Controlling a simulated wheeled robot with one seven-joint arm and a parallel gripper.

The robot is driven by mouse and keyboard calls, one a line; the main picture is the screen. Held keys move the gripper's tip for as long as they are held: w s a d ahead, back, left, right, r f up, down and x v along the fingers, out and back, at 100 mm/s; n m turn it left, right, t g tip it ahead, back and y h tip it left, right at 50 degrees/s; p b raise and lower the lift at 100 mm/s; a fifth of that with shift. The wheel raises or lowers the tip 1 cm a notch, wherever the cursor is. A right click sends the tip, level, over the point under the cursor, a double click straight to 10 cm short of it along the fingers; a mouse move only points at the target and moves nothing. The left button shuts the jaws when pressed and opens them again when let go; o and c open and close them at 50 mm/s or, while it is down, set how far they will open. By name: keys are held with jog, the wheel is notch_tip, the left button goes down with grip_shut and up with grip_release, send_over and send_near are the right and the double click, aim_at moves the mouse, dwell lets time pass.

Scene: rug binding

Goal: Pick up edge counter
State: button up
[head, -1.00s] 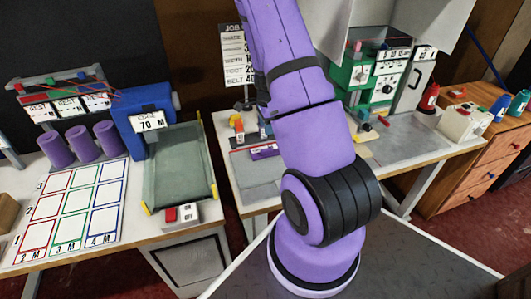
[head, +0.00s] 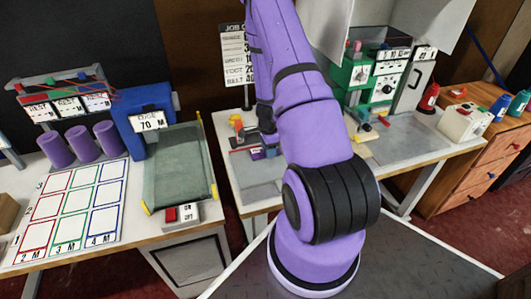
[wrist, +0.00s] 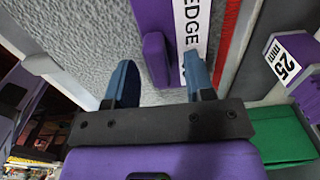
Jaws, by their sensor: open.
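A purple piece with a white label reading EDGE (wrist: 157,50) lies below my gripper in the wrist view, with a raised purple bar on it. In the head view, a purple piece (head: 257,154) shows on the middle bench, partly hidden by my arm. My gripper (wrist: 160,62) is open, its two blue fingers apart on either side of the raised bar. I cannot tell whether they touch it. In the head view my gripper is mostly hidden behind my arm.
A blue device labelled EDGE 70 M (head: 138,130) stands on the left bench. A green machine (head: 372,78) is behind my arm.

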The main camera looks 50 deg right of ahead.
jog(key=shift+f, duration=0.25)
grip_shut()
jog(key=shift+r, duration=0.15)
